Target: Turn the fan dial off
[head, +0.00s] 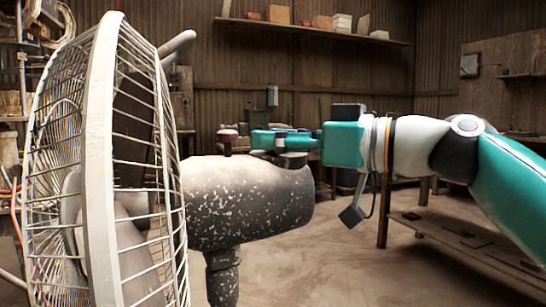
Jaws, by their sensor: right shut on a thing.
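The fan's pale wire cage (103,160) fills the left of the head view, seen nearly side-on. Its speckled dark motor housing (250,205) extends to the right on a post. A low dark round dial (290,161) sits on top of the housing, mostly covered by my gripper. My right gripper (268,140), teal, reaches in level from the right. Its fingers are shut on the dial, though their exact contact is partly hidden. A small reddish knob (228,134) stands on the housing just left of the fingertips. My left gripper is not in view.
The fan cage is a close obstacle on the left. A wooden bench (470,245) stands at the right behind my arm. A wall shelf (310,34) holds several boxes. The floor (335,275) right of the fan post looks clear.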

